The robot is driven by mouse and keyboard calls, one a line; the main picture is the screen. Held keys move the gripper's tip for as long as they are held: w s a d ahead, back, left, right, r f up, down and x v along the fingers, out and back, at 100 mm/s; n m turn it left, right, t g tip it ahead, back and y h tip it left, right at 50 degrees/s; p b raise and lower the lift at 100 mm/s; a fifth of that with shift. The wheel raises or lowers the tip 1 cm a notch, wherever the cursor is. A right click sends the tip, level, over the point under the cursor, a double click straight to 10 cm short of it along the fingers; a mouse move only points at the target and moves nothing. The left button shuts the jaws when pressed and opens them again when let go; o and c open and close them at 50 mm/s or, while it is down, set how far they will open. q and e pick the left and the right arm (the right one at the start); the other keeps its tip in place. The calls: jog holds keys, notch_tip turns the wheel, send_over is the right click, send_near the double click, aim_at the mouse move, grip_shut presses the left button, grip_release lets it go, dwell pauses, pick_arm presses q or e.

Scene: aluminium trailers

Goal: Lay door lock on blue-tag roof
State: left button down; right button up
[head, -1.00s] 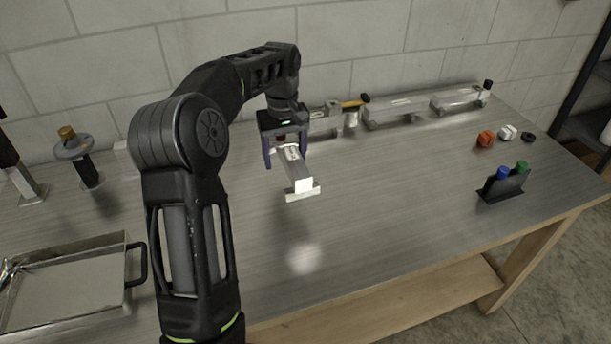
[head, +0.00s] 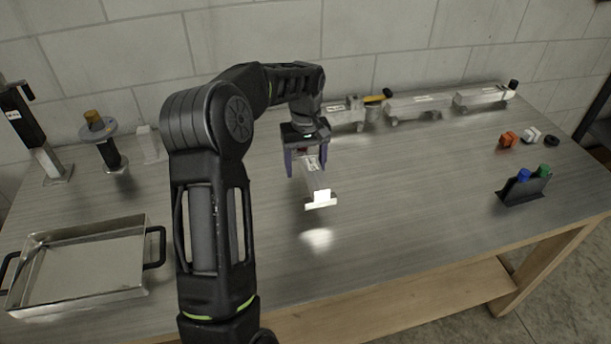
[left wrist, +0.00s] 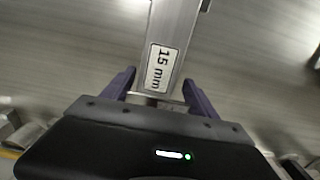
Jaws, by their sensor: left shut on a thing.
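My left gripper (head: 306,164) is shut on a silvery metal bar (head: 316,180) and holds it above the middle of the table. The bar has a wider, bright plate at its front end. In the left wrist view the bar (left wrist: 172,35) runs up from between the fingers and carries a white "15 mm" label. I cannot tell for sure that it is the door lock. Box-like aluminium trailers (head: 413,107) and (head: 481,97) stand along the wall. Their labels are too small to read, and I see no clear blue tag on a roof. My right gripper is not in view.
A shallow metal tray (head: 88,295) with black handles lies at the front left. A disc-topped stand (head: 108,150) and a black post (head: 30,130) stand behind it. A black holder (head: 522,190) has blue and green pieces. Small orange and white blocks lie behind it. The table's front middle is clear.

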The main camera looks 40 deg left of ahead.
aim_at(305, 155)
pick_arm(q)
jog(key=shift+f+p, duration=0.3)
jog(key=shift+f, duration=1.8)
jog(key=shift+f, duration=0.15)
jog(key=shift+c, duration=1.1)
grip_release()
notch_tip(305, 155, up, 12)
jog(key=shift+r+b, duration=0.15)
jog(key=shift+b, duration=0.45)
